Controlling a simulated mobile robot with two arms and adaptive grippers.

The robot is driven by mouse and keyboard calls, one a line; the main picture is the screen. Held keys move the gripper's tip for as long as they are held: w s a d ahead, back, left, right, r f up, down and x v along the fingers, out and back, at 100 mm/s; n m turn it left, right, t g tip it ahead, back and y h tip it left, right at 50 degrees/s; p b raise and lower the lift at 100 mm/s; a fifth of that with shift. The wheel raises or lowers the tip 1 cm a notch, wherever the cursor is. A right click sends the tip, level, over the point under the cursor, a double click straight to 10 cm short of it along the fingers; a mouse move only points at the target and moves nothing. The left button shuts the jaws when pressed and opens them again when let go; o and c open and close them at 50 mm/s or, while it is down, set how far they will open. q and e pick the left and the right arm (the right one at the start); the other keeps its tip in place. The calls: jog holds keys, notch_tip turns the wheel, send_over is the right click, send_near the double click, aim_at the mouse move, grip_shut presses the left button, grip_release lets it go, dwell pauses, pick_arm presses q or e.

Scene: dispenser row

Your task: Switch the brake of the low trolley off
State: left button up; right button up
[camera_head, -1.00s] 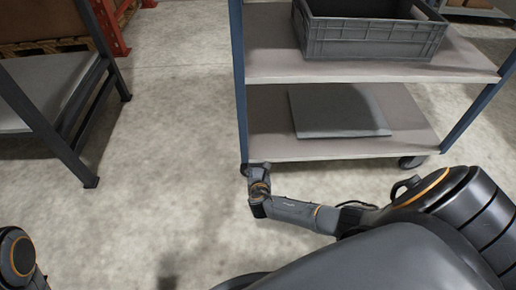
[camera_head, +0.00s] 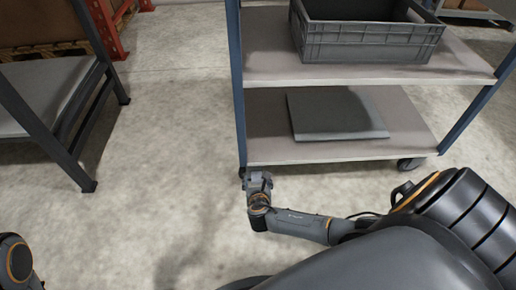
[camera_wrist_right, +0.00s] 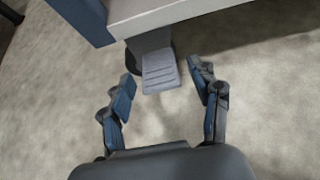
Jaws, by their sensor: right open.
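The low trolley (camera_head: 275,152) has blue posts and two grey shelves, and stands ahead on the concrete floor. In the right wrist view its grey ribbed brake pedal (camera_wrist_right: 160,71) sticks out below the lower shelf, beside a dark caster. My right gripper (camera_wrist_right: 163,84) is open, with its two fingers on either side of the pedal in the picture; I cannot tell if they touch it. In the head view the right gripper (camera_head: 257,181) is low at the trolley's front left corner and hides the pedal there. My left gripper is not in view; only part of my left arm shows.
A grey crate (camera_head: 370,43) sits on the trolley's upper shelf and a flat grey panel (camera_head: 335,113) lies on the lower one. A dark-framed rack (camera_head: 60,140) stands at the left. The floor between rack and trolley is clear.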

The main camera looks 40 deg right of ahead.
jog(key=v, duration=0.7)
jog(key=shift+s, duration=0.15)
jog(key=shift+r, duration=0.1)
